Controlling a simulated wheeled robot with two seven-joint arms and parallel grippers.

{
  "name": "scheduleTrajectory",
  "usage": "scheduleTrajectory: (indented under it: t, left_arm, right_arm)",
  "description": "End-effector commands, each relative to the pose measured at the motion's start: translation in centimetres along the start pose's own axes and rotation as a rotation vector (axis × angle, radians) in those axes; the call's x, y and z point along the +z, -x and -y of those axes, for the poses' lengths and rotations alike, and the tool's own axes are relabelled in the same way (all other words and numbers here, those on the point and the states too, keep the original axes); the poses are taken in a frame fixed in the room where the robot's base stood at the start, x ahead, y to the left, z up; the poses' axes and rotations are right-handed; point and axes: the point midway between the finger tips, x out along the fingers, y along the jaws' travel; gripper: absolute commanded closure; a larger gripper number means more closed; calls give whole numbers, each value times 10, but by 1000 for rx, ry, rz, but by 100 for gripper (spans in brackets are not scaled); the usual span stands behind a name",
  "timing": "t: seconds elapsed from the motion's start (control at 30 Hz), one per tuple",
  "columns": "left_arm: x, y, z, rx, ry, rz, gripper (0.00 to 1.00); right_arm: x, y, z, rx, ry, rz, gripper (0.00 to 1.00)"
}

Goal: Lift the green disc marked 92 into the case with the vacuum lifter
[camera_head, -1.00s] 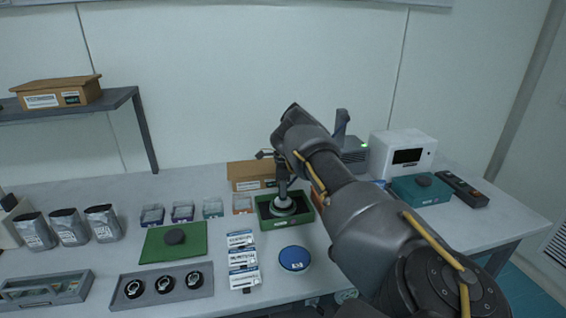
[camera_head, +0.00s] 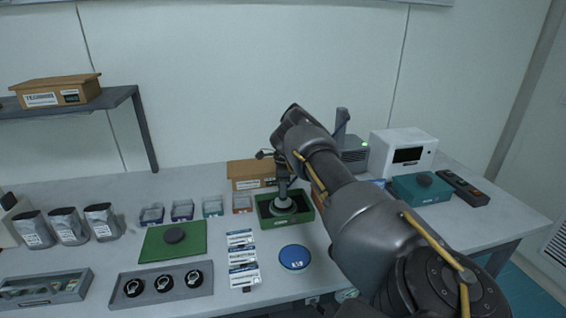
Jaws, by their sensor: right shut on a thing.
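My right gripper (camera_head: 282,176) points down over the open green case (camera_head: 268,222) and is shut on the vacuum lifter (camera_head: 283,198), a grey tool with a round cup at its foot. The cup is inside the case. A round pale green disc (camera_head: 284,211) shows under the cup, within the case walls; its marking is too small to read, and I cannot tell whether it rests on the case floor. My left gripper is not in view.
A blue disc (camera_head: 294,257) lies in front of the case. White label cards (camera_head: 242,261) lie to its left. A grey tray (camera_head: 135,300) holds round black items. A cardboard box (camera_head: 250,170) stands behind the case, and a teal case (camera_head: 421,190) stands at right.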

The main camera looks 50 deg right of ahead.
Motion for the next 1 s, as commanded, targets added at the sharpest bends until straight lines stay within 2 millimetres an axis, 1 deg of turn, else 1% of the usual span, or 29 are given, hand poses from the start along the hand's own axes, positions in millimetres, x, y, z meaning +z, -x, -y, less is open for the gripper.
scheduleTrajectory:
  t: [0.17,0.2,0.37,0.63,0.73,0.87,1.0]
  left_arm:
    - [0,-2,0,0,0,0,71]
    - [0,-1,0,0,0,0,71]
    - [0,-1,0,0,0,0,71]
    - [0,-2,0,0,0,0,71]
    - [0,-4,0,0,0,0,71]
    - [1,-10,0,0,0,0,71]
    - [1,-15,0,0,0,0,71]
  right_arm:
    - [0,-2,0,-1,0,1,97]
    - [0,-1,0,-1,0,1,64]
    - [0,-1,0,-1,0,1,43]
    - [0,-1,0,0,0,0,43]
    - [0,4,0,-1,0,1,43]
    - [1,23,1,-4,0,3,43]
    - [1,52,1,-4,0,5,43]
